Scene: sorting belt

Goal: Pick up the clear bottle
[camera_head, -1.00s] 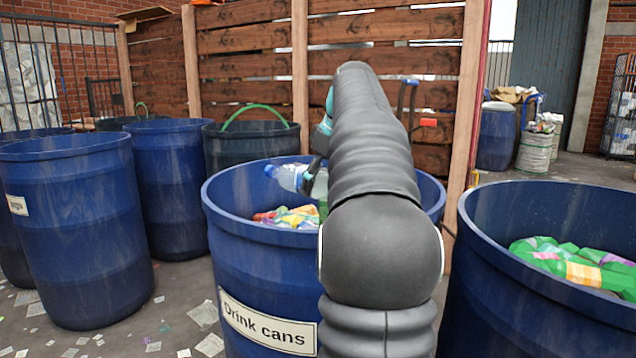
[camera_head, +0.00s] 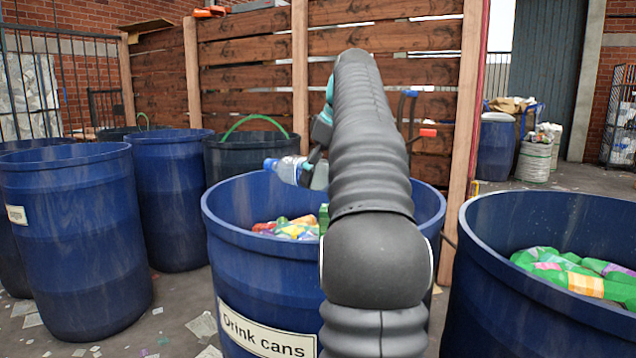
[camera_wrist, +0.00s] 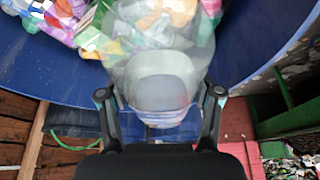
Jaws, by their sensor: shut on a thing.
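The clear bottle (camera_head: 287,170) has a blue cap and lies roughly level above the drink cans barrel (camera_head: 222,237), its cap end toward the left. My gripper (camera_head: 312,168) is shut on it, mostly behind my dark arm in the head view. In the wrist view the see-through bottle (camera_wrist: 160,85) sits between the two fingers of my gripper (camera_wrist: 160,98), one on each side. Part of the bottle is hidden behind my arm in the head view.
The drink cans barrel holds colourful crushed items (camera_head: 290,228). Another blue barrel (camera_head: 490,262) with green items stands at the right. More blue barrels (camera_head: 75,235) stand at the left. A wooden slat fence (camera_head: 245,75) is behind.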

